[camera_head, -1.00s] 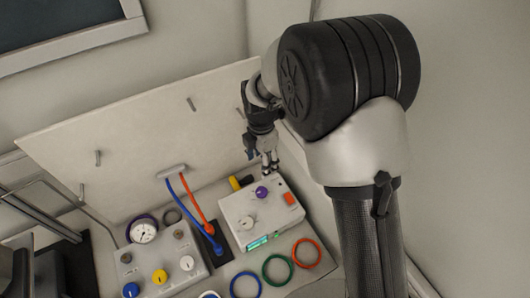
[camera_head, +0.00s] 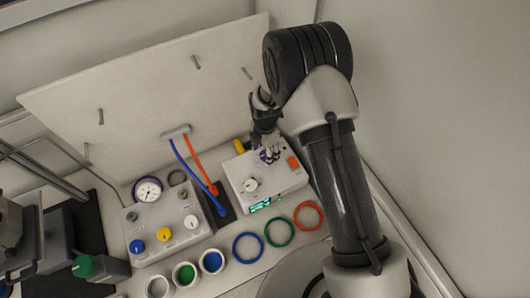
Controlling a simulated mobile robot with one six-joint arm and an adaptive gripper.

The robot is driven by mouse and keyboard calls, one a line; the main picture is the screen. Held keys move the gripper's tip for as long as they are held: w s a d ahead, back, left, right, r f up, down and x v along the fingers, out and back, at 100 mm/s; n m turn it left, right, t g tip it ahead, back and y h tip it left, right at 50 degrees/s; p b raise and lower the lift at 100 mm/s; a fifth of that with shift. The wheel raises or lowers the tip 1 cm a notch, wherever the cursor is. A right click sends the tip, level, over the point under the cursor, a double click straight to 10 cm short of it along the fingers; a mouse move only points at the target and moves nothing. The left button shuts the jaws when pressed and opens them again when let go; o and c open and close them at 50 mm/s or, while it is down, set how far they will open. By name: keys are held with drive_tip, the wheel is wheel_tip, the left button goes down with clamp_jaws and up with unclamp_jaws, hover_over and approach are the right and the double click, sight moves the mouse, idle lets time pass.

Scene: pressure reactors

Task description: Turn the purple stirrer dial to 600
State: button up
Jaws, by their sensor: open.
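The purple stirrer dial (camera_head: 264,157) sits on top of a white control box (camera_head: 241,184), toward its back right. My gripper (camera_head: 271,155) is open and points down at the dial, with its fingers at or just over it. The fingers partly cover the dial, so I cannot tell whether they touch it or what it is set to. A white dial (camera_head: 251,185) and a red switch (camera_head: 293,161) are on the same box. A lit green display (camera_head: 261,204) is on its front, too small to read.
A second box (camera_head: 167,225) with a gauge and blue, yellow and white knobs stands to the left. Blue, green and red rings (camera_head: 308,216) lie in front. Blue and red hoses (camera_head: 194,166) run between the boxes. A yellow item (camera_head: 239,146) is behind the control box.

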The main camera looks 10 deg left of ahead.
drive_tip(key=shift+f, duration=0.7)
drive_tip(key=shift+c, duration=0.3)
drive_tip(key=c, duration=1)
